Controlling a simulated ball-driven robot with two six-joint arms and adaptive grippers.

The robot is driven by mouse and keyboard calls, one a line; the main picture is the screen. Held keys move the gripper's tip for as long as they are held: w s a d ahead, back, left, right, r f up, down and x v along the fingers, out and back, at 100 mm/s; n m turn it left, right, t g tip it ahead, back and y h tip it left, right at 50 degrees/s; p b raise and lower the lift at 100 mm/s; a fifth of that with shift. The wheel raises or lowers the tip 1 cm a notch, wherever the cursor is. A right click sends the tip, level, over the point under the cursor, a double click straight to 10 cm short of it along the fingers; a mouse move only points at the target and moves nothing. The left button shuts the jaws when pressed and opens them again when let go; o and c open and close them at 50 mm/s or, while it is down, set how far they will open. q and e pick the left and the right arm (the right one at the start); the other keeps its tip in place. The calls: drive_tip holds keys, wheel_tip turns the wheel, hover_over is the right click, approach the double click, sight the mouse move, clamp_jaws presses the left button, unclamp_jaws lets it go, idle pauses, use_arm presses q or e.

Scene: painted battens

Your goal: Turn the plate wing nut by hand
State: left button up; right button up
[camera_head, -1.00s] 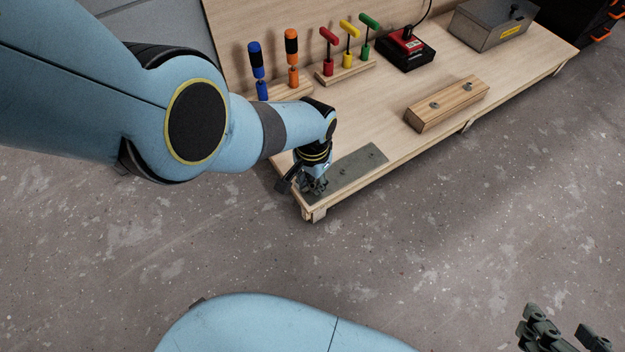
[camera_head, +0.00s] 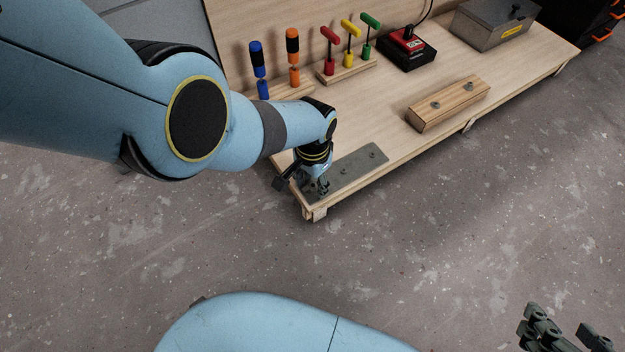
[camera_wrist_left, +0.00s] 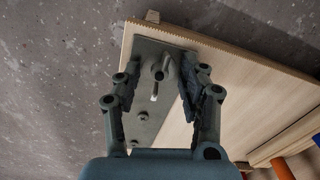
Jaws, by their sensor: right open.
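The grey metal plate (camera_head: 350,168) lies on the near left corner of the wooden bench. It also shows in the left wrist view (camera_wrist_left: 146,50). The wing nut (camera_wrist_left: 157,74) stands near the plate's end in the left wrist view; in the head view my gripper mostly hides it. My left gripper (camera_head: 316,185) points down over that end. In the left wrist view its fingers (camera_wrist_left: 160,68) are spread, one on each side of the wing nut, with gaps visible. My right gripper (camera_head: 567,331) is open and empty over the floor, at the bottom right.
Two bolt heads (camera_wrist_left: 141,116) sit further along the plate. A wooden block (camera_head: 448,104) with two metal fittings lies to the right. Screwdrivers (camera_head: 292,58), coloured T-handle tools (camera_head: 348,45), a black-red device (camera_head: 406,50) and a metal box (camera_head: 492,25) stand behind.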

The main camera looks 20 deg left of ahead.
sight(312, 185)
use_arm(q)
drive_tip(key=shift+r, duration=0.15)
drive_tip(key=shift+r, duration=3.6)
